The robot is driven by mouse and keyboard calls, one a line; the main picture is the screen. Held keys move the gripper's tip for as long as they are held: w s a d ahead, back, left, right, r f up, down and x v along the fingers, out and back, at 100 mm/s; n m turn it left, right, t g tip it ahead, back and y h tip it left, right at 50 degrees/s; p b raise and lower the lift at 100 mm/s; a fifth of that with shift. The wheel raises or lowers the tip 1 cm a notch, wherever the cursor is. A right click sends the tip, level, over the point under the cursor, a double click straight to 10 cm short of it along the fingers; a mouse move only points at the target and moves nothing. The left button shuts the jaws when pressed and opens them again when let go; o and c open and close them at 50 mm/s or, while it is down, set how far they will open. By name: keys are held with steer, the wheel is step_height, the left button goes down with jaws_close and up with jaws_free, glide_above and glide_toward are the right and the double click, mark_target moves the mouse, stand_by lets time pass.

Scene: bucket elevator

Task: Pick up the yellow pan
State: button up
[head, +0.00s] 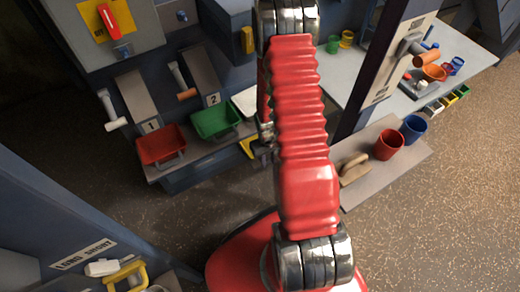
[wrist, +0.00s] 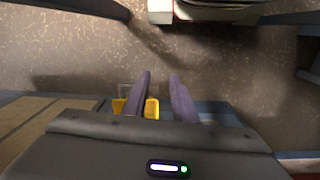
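The yellow pan (head: 248,146) shows only as a small piece left of my red arm in the head view; the arm hides the rest. In the wrist view a yellow piece, apparently the same pan (wrist: 152,109), lies behind my left-hand finger, with a thin grey frame just above it. My gripper (wrist: 160,76) is open, its two dark fingers apart with nothing held between them. In the head view the gripper is mostly hidden behind the arm.
A red pan (head: 161,146) and a green pan (head: 214,119) sit on the left ledge, with a white one (head: 244,102) beside them. A red cup (head: 389,145) and a blue cup (head: 413,129) stand on a right shelf. A dark post (head: 372,75) rises right of my arm.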

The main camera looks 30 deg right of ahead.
step_height(320, 180, down, 25)
steer(key=s+n+t, duration=0.1)
steer(key=n+t, duration=0.1)
steer(key=t, duration=0.3)
steer(key=w+r+n+t+h, duration=0.1)
steer(key=w+r+t, duration=0.5)
steer(key=w+t, duration=0.3)
steer(key=shift+w+d+r+n, duration=0.2)
steer(key=shift+w+d+n, duration=0.05)
steer(key=shift+w+n, duration=0.15)
steer(key=x, duration=0.8)
steer(key=shift+w+f, duration=0.25)
